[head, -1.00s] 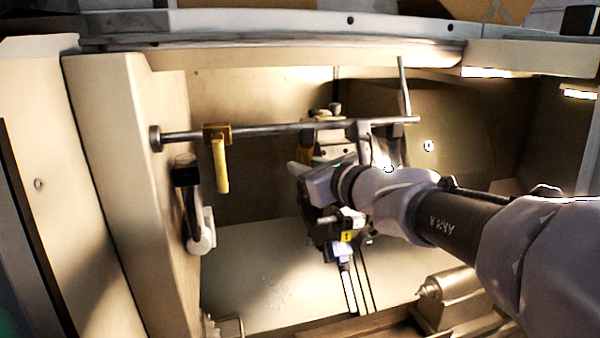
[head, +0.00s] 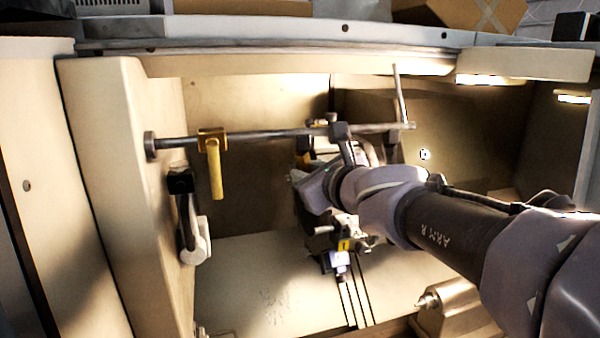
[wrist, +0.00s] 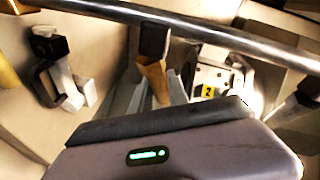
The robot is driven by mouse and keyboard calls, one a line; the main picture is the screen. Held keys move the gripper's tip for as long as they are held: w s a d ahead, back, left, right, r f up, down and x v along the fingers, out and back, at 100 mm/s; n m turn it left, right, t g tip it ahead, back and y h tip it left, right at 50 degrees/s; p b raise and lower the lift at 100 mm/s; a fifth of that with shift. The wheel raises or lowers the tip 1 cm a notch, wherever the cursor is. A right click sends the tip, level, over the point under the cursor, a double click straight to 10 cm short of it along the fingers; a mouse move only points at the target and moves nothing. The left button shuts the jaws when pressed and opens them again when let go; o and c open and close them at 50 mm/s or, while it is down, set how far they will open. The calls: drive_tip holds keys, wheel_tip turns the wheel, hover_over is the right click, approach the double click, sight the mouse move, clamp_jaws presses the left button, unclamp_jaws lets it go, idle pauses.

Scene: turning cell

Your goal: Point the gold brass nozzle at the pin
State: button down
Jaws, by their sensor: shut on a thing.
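A gold-brown brass nozzle (wrist: 155,80) hangs from a dark block on the rail in the wrist view. My gripper (wrist: 150,92) is shut on it, with a finger on either side. In the head view my gripper (head: 303,175) is below the rail, with a small gold part of this nozzle (head: 304,156) behind it; my wrist hides the rest. I cannot tell for sure which thing is the pin. A pointed tip (head: 428,300) shows on the block at the lower right, and a thin upright rod (head: 400,95) stands at the rail's right end.
The steel rail (head: 265,133) crosses the cell above my gripper. A bright yellow nozzle (head: 215,172) hangs from its left part. A black and white jointed fitting (head: 193,220) is on the left wall. A fixture with a yellow label (head: 344,245) is below my wrist. The left floor is clear.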

drive_tip(key=c, duration=1.3)
unclamp_jaws()
drive_tip(key=shift+o, duration=0.2)
drive_tip(key=p+v, duration=0.3)
drive_tip(key=v, duration=1.4)
drive_tip(key=shift+s, duration=0.2)
drive_tip(key=shift+d+f, duration=0.1)
drive_tip(key=shift+d, duration=0.05)
drive_tip(key=s+a+f+n+g+b, duration=0.1)
drive_tip(key=s+f+n+g+b, duration=0.15)
drive_tip(key=f+n+b, duration=0.6)
drive_tip(key=s+a+f+n+g+b, duration=0.1)
drive_tip(key=s+f+b, duration=0.25)
drive_tip(key=f, duration=1.05)
drive_tip(key=s+a+f+n+g+b, duration=0.1)
drive_tip(key=s+f+n+g+b, duration=0.2)
drive_tip(key=f+b, duration=0.6)
drive_tip(key=s+d+f+n+h+b, duration=0.1)
drive_tip(key=s+f+n+b, duration=0.1)
drive_tip(key=f, duration=0.4)
drive_tip(key=s+d+f+n+g+h+b, duration=0.1)
drive_tip(key=s+d+f+n+b, duration=0.1)
drive_tip(key=f+n, duration=0.2)
drive_tip(key=s+d+f+n+g+h+b, duration=0.1)
drive_tip(key=s+f+n+b, duration=0.1)
drive_tip(key=f, duration=0.7)
drive_tip(key=shift+s+d+n+h+b, duration=0.4)
drive_tip(key=shift+n+b, duration=0.15)
drive_tip(key=shift+n, duration=0.4)
